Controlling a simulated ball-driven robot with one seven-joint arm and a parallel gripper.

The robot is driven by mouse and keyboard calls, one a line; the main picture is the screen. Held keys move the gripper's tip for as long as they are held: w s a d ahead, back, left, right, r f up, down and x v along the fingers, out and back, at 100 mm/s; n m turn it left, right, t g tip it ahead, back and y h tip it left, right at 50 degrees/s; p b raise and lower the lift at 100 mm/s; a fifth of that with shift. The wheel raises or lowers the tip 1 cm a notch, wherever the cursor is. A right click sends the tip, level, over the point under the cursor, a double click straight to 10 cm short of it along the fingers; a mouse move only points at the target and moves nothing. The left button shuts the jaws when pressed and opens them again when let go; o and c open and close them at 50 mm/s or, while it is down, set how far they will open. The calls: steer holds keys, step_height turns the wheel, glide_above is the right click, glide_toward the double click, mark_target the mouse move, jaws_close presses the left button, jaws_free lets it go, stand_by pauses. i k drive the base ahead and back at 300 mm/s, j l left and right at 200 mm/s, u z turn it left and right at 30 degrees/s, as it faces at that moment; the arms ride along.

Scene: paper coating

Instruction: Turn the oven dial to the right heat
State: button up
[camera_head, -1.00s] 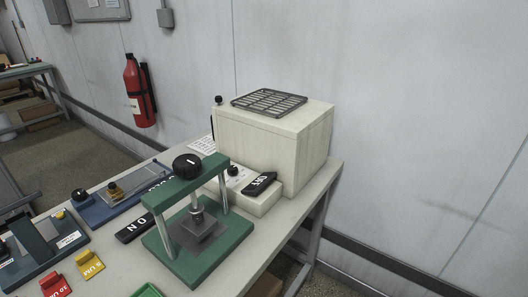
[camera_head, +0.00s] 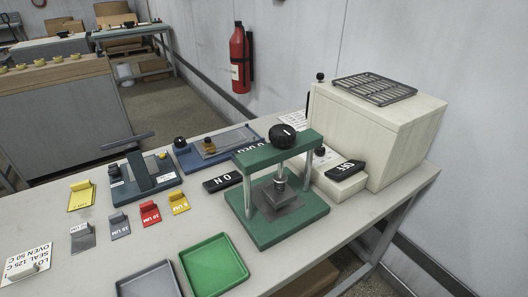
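The oven is likely the cream box (camera_head: 372,125) at the right end of the table, with a dark grille (camera_head: 374,89) on top. A small cream control block (camera_head: 335,186) sits at its front left, with a black knob (camera_head: 320,151) and a black OFF tag (camera_head: 346,171). The green press (camera_head: 277,190) stands in front and partly hides the block; its black knob (camera_head: 282,135) is on top. The knob's scale cannot be read. A card (camera_head: 27,261) at the lower left reads in part "SEAL 125 C" and "OVEN 50 C". My gripper is not in view.
A green tray (camera_head: 245,270) and a grey tray (camera_head: 173,284) lie at the front. A blue device (camera_head: 184,159) and a black ON tag (camera_head: 222,182) are behind. A fire extinguisher (camera_head: 241,60) hangs on the wall.

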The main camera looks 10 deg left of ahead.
mark_target(320, 151)
steer(key=u, duration=1.75)
steer(key=z, duration=1.75)
steer(key=i+z, duration=0.35)
steer(key=i+j+z, duration=0.1)
steer(key=z, duration=0.3)
